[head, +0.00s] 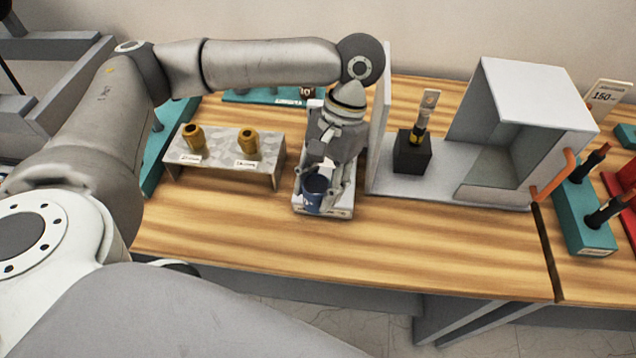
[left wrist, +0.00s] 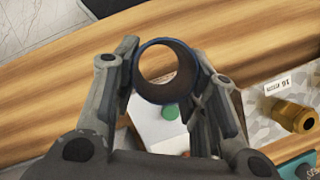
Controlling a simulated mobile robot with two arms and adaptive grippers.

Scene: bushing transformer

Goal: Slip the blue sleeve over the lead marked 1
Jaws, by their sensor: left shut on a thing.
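My left gripper (head: 320,180) points down and is shut on the blue sleeve (head: 314,196), an upright, open-ended tube. In the left wrist view the sleeve (left wrist: 163,95) sits between both fingers, and I look down into its bore. It is over a small white block (head: 343,212) with a green dot; I cannot tell if it touches. A black post (head: 418,136) with a yellow band and a pale tag stands on a black base in the open-fronted grey bay, to the right of the gripper. The tag is too small to read, so I cannot confirm the lead marked 1.
A grey speckled stand (head: 215,161) with two brass bushings (head: 248,141) is left of the gripper. A thin grey panel (head: 377,130) separates the gripper from the bay. A grey hood (head: 530,95) covers the bay's right side. A teal rack (head: 580,215) is farther right. The front wood (head: 440,250) is clear.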

